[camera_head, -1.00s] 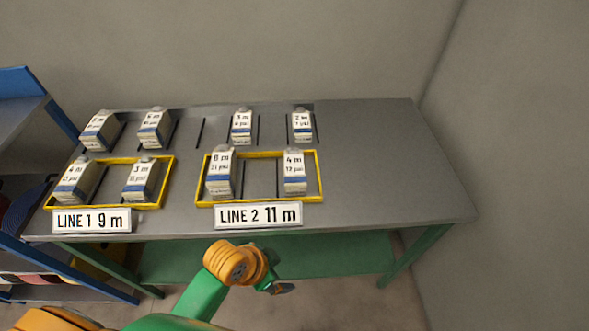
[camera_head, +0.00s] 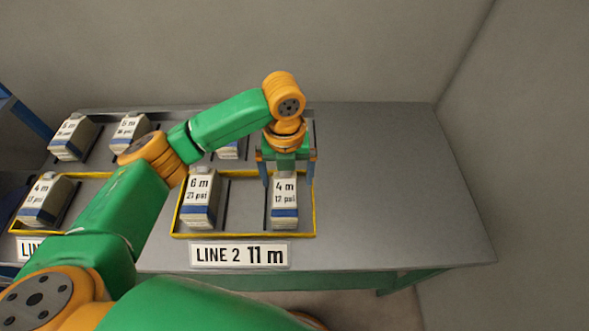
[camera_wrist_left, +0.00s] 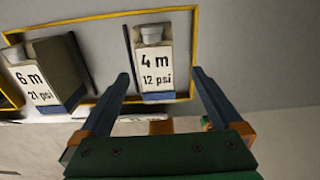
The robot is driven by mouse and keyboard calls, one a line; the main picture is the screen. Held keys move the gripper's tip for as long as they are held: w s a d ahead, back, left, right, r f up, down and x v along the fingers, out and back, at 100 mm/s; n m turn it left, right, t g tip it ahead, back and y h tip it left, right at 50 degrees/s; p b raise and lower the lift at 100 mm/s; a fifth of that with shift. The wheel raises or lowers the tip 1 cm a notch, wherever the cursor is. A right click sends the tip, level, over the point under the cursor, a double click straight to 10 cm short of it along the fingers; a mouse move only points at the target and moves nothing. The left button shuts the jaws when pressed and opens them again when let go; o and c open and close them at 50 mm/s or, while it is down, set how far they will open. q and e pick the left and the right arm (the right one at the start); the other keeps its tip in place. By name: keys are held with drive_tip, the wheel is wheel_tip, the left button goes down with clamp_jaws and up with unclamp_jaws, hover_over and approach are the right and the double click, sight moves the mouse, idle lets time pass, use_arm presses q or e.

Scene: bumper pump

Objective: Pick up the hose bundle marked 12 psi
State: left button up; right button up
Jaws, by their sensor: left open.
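The hose bundle marked 4 m, 12 psi (camera_head: 285,203) is a white box-shaped pack with a blue band and a pale cap. It stands in the right part of the yellow-rimmed LINE 2 tray (camera_head: 313,215). My left gripper (camera_head: 287,178) is open over its rear end, one finger to each side. The left wrist view shows the bundle (camera_wrist_left: 155,65) between the open fingertips (camera_wrist_left: 161,75), with gaps on both sides. A second pack marked 4 m (camera_head: 44,200) is in the LINE 1 tray; its psi mark is small. My right gripper is not in view.
A pack marked 6 m, 21 psi (camera_head: 200,200) stands left in the LINE 2 tray, left of a dark divider. Back-row packs (camera_head: 72,138) stand at left; others are partly or wholly hidden by my arm. The table (camera_head: 390,180) is clear on the right.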

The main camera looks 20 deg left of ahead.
sight(285, 193)
use_arm(q)
drive_tip(key=shift+w+a+f, duration=0.1)
drive_tip(key=shift+w+f, duration=0.2)
drive_tip(key=shift+w, duration=0.15)
drive_tip(key=s+f, duration=0.1)
drive_tip(key=s+f+p, duration=0.1)
drive_tip(key=f, duration=0.1)
drive_tip(key=shift+s+a+f, duration=0.1)
drive_tip(key=shift+s+f, duration=0.1)
drive_tip(key=shift+s, duration=0.2)
wheel_tip(285, 193, down, 2)
drive_tip(key=shift+w+f, duration=0.1)
drive_tip(key=shift+w, duration=0.05)
drive_tip(key=shift+w+f, duration=0.1)
drive_tip(key=shift+w, duration=0.25)
drive_tip(key=shift+s, duration=0.2)
drive_tip(key=c, duration=1)
drive_tip(key=shift+w, duration=0.15)
clamp_jaws()
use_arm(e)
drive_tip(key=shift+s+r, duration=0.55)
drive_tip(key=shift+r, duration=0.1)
